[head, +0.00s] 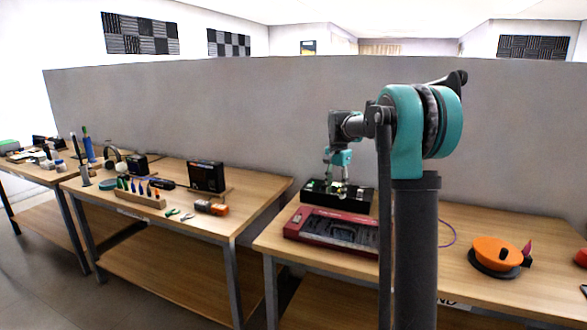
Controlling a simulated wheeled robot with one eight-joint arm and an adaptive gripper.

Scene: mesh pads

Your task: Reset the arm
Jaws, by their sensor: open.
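My arm rises from the lower middle of the head view and bends over the right-hand workbench (465,222). My gripper (340,182) hangs from the arm, pointing down, and is open. It is at or just above a black box (365,196) with small green items inside. Whether the fingertips touch anything in the box is too small to tell. A dark red tray (310,240) lies in front of the black box, with its right part hidden behind my arm.
An orange reel (492,250) on a dark base sits to the right on the bench. Another bench (215,228) on the left holds tools, a dark box (206,177) and a wooden rack (140,199). A grey partition (230,110) stands behind the benches.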

